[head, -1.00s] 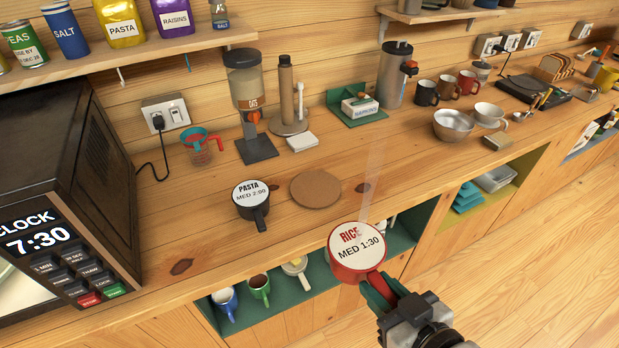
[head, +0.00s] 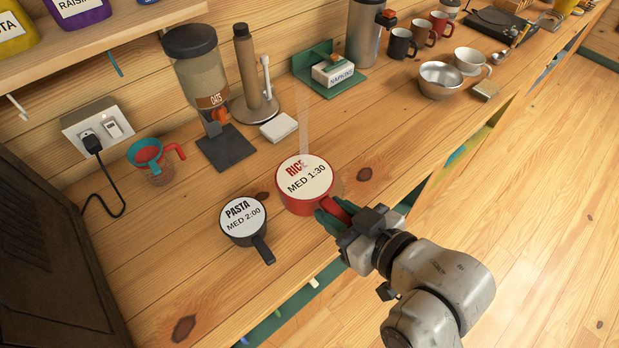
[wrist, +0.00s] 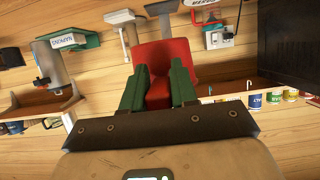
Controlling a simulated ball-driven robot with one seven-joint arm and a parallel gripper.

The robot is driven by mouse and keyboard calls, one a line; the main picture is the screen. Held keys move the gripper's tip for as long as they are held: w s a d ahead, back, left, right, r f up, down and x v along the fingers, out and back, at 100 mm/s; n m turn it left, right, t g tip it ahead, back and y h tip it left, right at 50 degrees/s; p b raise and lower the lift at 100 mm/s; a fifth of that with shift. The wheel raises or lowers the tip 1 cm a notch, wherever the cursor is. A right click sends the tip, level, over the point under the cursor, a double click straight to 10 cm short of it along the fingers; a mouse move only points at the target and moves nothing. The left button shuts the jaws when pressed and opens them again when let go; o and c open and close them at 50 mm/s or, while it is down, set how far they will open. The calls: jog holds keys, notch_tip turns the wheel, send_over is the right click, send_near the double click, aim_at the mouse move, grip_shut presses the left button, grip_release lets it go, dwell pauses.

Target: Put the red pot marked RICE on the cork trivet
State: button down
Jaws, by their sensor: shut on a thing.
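The red pot marked RICE (head: 307,186), with a white lid reading MED 1:30, is over the counter to the right of the dark pot marked PASTA (head: 243,219). My gripper (head: 333,212) is shut on the red pot's handle with its green fingers. The wrist view shows the red pot (wrist: 176,58) just beyond the fingers. The cork trivet is hidden, apparently beneath the red pot. I cannot tell whether the pot touches it or hangs just above. Faint steam rises from the pot.
A metal bowl (head: 440,80) and mugs are farther right. Counter to the right of the red pot is clear.

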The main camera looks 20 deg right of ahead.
jog(key=w+d+f+b, duration=0.1)
jog(key=w+f+b, duration=0.2)
jog(key=w, duration=0.1)
jog(key=w+d+f+b, duration=0.2)
jog(key=w+f+b, duration=0.1)
jog(key=w, duration=0.1)
jog(key=w+d+f+b, duration=0.1)
jog(key=w+f+b, duration=0.2)
jog(key=w, duration=0.1)
jog(key=shift+d+b, duration=0.25)
jog(key=shift+b, duration=0.1)
jog(key=shift+w+f, duration=0.15)
jog(key=shift+w, duration=0.05)
jog(key=shift+w+d+f, duration=0.1)
jog(key=shift+f, duration=1.6)
jog(key=shift+f, duration=0.15)
jog(key=c, duration=0.9)
grip_release()
